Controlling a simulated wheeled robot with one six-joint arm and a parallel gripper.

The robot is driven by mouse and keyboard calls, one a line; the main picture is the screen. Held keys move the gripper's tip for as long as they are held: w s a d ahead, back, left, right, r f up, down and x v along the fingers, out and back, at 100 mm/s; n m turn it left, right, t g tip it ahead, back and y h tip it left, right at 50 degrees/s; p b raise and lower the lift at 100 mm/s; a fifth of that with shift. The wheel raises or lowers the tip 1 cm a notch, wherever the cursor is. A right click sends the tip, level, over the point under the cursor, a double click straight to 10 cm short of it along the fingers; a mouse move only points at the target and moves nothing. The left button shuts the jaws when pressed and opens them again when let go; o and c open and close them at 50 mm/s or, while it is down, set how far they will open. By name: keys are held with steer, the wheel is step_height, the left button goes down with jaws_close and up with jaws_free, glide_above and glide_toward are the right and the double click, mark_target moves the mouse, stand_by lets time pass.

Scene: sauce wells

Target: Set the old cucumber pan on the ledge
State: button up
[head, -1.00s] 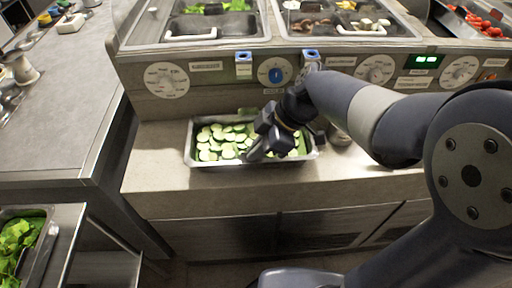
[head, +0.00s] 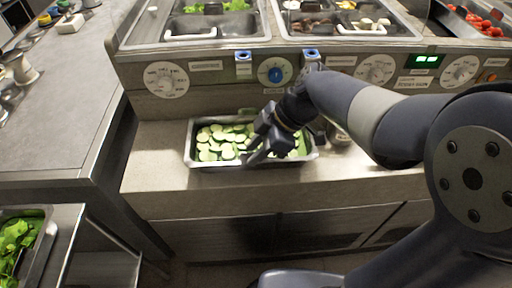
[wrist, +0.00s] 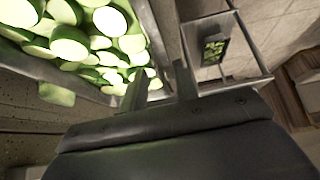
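The cucumber pan (head: 203,165), a steel pan of pale green slices, sits level on the ledge (head: 160,188) below the control panel. My gripper (head: 257,156) is at its front rim, right of the pan's middle, and hides part of the slices. In the wrist view the pan's slices (wrist: 70,40) fill the upper left. There the two fingers (wrist: 160,88) stand apart, with the pan's rim between them and a gap showing. Whether a finger touches the rim is not clear.
A panel of dials (head: 167,79) and blue-topped switches stands behind the pan, below the food wells (head: 213,27). A round container (head: 338,134) is right of the pan, partly behind my arm. A pan of leafy greens (head: 40,250) is at lower left. The ledge's left end is clear.

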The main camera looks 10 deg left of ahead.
steer(key=p+v, duration=0.1)
steer(key=v, duration=0.9)
steer(key=shift+d+r, duration=0.2)
steer(key=shift+r, duration=0.15)
steer(key=b+x, duration=0.1)
steer(key=x, duration=0.9)
steer(key=shift+a+f, duration=0.15)
steer(key=shift+f, duration=0.15)
steer(key=shift+a+r, duration=0.1)
steer(key=shift+f, duration=0.25)
